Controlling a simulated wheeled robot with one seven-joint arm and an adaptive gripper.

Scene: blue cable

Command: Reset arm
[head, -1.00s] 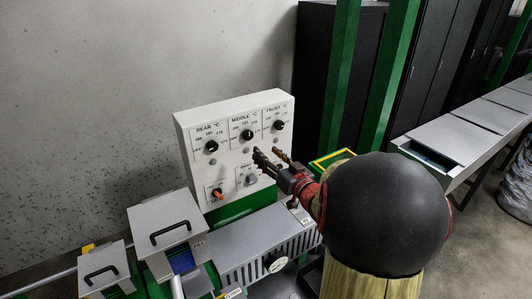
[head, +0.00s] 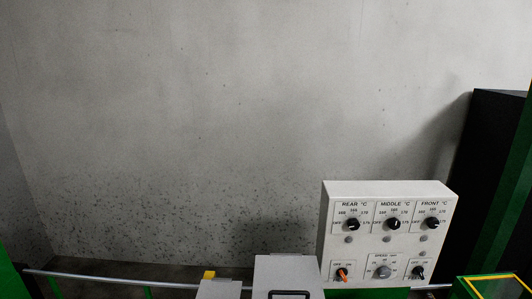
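My gripper and arm do not show in the head view now. The white control panel (head: 390,190) stands at the lower right. It carries three black dials in its upper row, marked rear (head: 351,224), middle (head: 393,224) and front (head: 432,223). Below them are an orange switch (head: 342,273), a grey speed dial (head: 383,271) and a black switch (head: 418,272). Whether my gripper is open or holds anything is out of sight.
A grey lidded box (head: 287,265) with a black handle stands left of the panel. A metal rail (head: 120,279) runs along the bottom left. A yellow-edged green frame (head: 490,286) and a dark cabinet (head: 485,150) are at the right. A bare grey wall (head: 230,110) fills the back.

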